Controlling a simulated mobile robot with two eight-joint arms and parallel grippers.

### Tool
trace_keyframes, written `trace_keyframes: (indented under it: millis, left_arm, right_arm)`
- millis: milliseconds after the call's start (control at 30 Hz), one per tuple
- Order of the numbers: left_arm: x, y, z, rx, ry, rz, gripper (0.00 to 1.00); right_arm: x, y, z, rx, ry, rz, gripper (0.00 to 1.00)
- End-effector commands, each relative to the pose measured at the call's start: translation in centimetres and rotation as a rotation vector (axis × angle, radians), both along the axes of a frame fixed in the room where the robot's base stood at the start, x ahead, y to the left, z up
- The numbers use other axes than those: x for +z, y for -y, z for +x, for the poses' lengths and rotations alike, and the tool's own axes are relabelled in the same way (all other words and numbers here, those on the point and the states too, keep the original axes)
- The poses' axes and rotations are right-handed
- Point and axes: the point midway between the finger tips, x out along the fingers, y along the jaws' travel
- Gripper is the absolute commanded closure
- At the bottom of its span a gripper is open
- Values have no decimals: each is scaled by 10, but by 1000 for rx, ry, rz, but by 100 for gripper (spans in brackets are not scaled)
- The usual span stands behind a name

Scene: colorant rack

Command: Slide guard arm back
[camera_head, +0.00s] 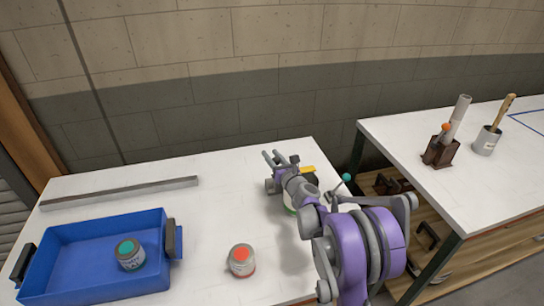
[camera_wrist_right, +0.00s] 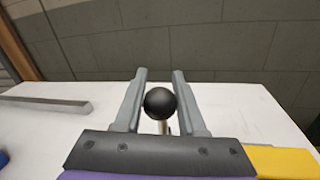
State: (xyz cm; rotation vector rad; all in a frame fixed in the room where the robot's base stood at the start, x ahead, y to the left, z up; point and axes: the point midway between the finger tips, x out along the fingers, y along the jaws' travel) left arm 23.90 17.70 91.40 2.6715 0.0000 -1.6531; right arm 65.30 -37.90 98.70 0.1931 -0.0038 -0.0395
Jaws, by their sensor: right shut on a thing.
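My right gripper (camera_head: 272,154) reaches over the white table from the lower right. In the right wrist view its two grey fingers (camera_wrist_right: 159,75) stand on either side of a black ball knob (camera_wrist_right: 160,103) and are shut on it. A thin stem (camera_wrist_right: 164,127) shows below the knob. I take the knob to be the guard arm's handle, but most of that arm is hidden behind my gripper and wrist. A teal-tipped lever (camera_head: 346,178) stands just right of my wrist. My left gripper is not in view.
A blue tray (camera_head: 70,236) with a teal-lidded can (camera_head: 130,254) is at the left. A red-lidded can (camera_head: 241,260) stands near the front. A grey bar (camera_head: 120,193) lies behind the tray. The right table (camera_head: 440,200) holds a brush pot (camera_head: 486,140) and a brown holder (camera_head: 440,150).

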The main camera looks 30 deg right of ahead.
Motion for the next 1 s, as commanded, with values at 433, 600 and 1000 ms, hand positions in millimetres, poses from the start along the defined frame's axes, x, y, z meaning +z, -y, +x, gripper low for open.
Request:
trace_keyframes:
  millis: [433,600,1000]
  left_arm:
    - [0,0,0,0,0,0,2]
    - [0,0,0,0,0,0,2]
    - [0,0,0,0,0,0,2]
  right_arm:
    - [0,0,0,0,0,0,100]
    - [0,0,0,0,0,0,100]
    - [0,0,0,0,0,0,100]
